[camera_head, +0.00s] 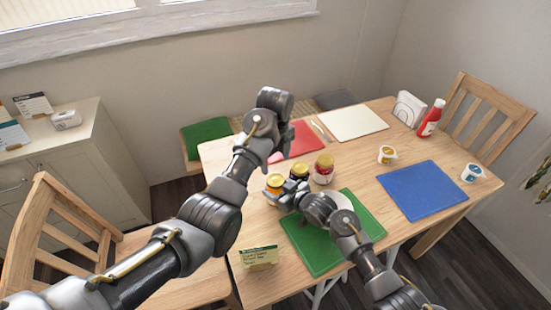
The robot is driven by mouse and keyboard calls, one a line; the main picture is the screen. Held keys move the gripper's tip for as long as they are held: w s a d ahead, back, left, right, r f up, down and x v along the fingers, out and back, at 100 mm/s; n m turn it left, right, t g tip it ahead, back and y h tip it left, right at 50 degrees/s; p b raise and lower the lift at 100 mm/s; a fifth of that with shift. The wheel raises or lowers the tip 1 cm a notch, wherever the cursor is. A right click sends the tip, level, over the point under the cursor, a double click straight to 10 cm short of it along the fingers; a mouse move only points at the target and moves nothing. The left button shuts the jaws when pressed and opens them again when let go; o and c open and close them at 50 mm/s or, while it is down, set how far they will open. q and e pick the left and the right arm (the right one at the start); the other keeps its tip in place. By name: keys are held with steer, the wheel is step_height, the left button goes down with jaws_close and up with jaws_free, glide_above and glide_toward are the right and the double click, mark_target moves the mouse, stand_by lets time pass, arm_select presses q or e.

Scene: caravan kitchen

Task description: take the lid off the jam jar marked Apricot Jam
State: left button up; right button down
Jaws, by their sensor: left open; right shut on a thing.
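Three jars stand close together near the middle of the table. The nearest is an orange jar (273,193) with a yellow-gold lid (275,181), its colour fitting apricot jam. Beside it are a dark jar (298,174) and a red-brown jar (323,169), both lidded. The labels are too small to read. My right gripper (279,203) is shut on the orange jar's lower body from the right; its fingertips are partly hidden. My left gripper (273,161) is open, pointing down just above and behind the orange jar, apart from its lid.
A green mat (322,253) lies under my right arm, with a note card (259,258) beside it. A blue mat (422,190), a yogurt cup (387,155), another cup (471,173) and a ketchup bottle (431,118) are on the right. A red mat (301,139) lies behind the jars.

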mark_target(276, 180)
arm_select(q)
steer(key=shift+f, duration=4.05)
steer(key=c, duration=1)
steer(key=n, duration=1.3)
steer(key=shift+n, duration=0.3)
steer(key=o, duration=1.1)
steer(key=shift+c, duration=0.2)
steer(key=shift+s, duration=0.1)
steer(key=shift+d+r, duration=0.1)
